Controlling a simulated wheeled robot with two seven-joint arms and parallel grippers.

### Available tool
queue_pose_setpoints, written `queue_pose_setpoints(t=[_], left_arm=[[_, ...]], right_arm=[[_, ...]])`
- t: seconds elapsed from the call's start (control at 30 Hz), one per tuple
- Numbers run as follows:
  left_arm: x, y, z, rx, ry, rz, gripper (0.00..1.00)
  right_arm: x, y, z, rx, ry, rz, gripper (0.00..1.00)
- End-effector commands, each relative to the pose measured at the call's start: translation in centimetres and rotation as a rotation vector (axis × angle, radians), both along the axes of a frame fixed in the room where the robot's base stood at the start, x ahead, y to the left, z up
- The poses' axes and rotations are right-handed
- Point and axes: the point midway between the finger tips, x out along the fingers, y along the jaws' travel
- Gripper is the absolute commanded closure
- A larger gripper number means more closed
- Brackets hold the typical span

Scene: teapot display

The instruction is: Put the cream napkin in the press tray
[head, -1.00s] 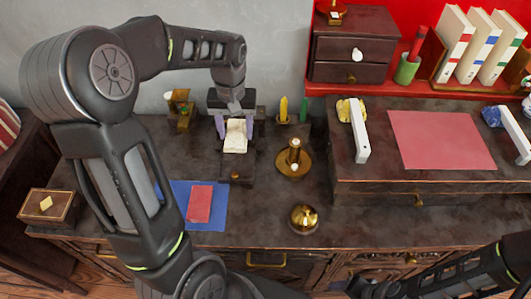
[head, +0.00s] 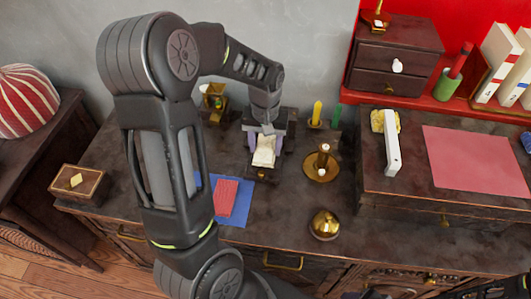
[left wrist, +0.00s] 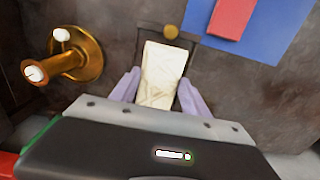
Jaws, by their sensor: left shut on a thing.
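The cream napkin (head: 263,152) is a pale folded cloth. My left gripper (head: 265,148) is shut on it, with a lavender finger on either side. In the left wrist view the napkin (left wrist: 160,72) lies between the fingers and reaches past their tips. Below it is the dark press tray (head: 262,175) with a brass knob at its front; the tray's edge also shows in the left wrist view (left wrist: 187,41). The napkin covers most of the tray, and I cannot tell whether it touches the bottom. My right gripper is not clearly visible.
A brass candlestick (head: 322,165) stands just right of the press. A red cloth (head: 226,196) on a blue one (head: 240,212) lies front left. A brass bell (head: 324,223) stands front right. Yellow (head: 317,113) and green (head: 336,115) candles stand behind.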

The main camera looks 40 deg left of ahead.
Motion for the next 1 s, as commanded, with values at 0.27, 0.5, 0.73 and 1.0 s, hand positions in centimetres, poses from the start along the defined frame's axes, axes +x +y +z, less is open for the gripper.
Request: queue_pose_setpoints(t=[0.27,0.5,0.73,1.0], left_arm=[[-0.1,0.0,-1.5,-0.001,0.004,-0.001,0.86],[0.0,0.0,-3.8,0.000,0.001,0.000,0.86],[0.0,0.0,-3.8,0.000,0.000,0.000,0.86],[0.0,0.0,-4.0,0.000,0.001,0.000,0.37]], right_arm=[[0.0,0.0,0.0,0.000,0.000,0.000,0.41],[0.0,0.0,0.0,0.000,0.000,0.000,0.41],[0.0,0.0,-0.1,0.000,0.000,0.000,0.41],[0.0,0.0,-0.3,0.000,0.000,0.000,0.41]])
